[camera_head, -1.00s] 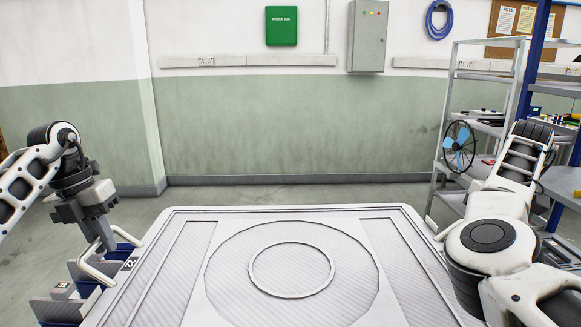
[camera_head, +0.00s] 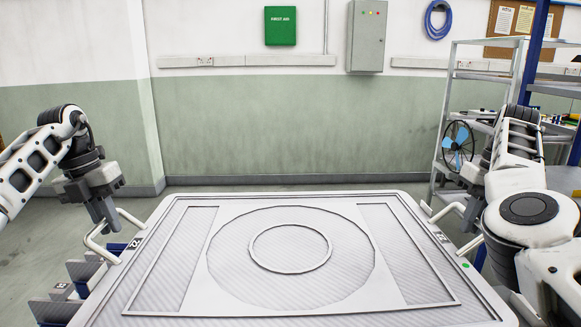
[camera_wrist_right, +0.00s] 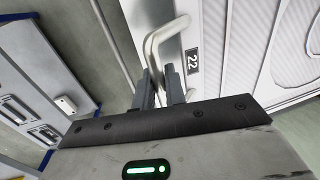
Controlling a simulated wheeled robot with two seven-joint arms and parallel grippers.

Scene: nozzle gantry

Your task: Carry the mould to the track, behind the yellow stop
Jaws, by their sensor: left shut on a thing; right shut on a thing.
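The mould (camera_head: 385,295) is a broad white panel with a ring in its middle and a bent handle on each side. It lies about level in front of me. My left gripper (camera_head: 108,222) is shut on its left handle (camera_head: 97,248). My right gripper (camera_head: 462,208) is shut on its right handle (camera_head: 468,247); in the right wrist view the fingers (camera_wrist_right: 163,88) close on the bent handle (camera_wrist_right: 152,45) beside a "22" label. The track is not clearly seen, and I cannot make out the yellow stop.
A blue and grey rack (camera_head: 72,292) stands below the mould's left side. A grey shelf unit (camera_head: 450,95) and a blue post (camera_head: 537,55) stand at the right, partly behind my right arm. A small blue fan (camera_head: 458,145) is there. Floor is clear towards the back wall.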

